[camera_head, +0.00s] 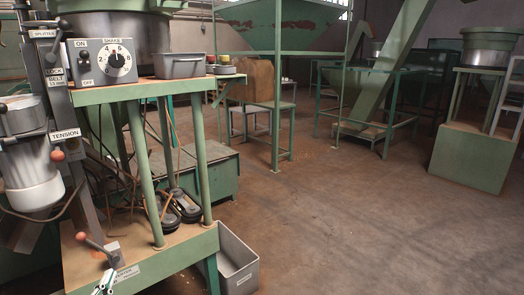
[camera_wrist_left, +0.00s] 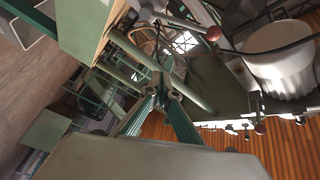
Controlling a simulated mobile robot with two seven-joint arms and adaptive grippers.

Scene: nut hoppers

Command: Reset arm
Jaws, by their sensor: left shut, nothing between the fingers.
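My left gripper (camera_head: 105,284) shows at the bottom left of the head view, low in front of the green stand's lower shelf (camera_head: 190,246). It is shut and empty. In the left wrist view its fingers (camera_wrist_left: 163,88) come together at the tips, with nothing between them. A lever with an orange knob (camera_head: 82,237) is on the lower shelf just above the gripper in the picture. I cannot tell whether the gripper touches the shelf. My right gripper is in neither view.
A control box with a shake dial (camera_head: 120,61) and a grey bin (camera_head: 180,65) stand on the upper shelf. A metal motor housing (camera_head: 32,172) is at the left. A grey box (camera_head: 237,262) is on the floor beside the stand. The floor (camera_head: 370,220) to the right is clear.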

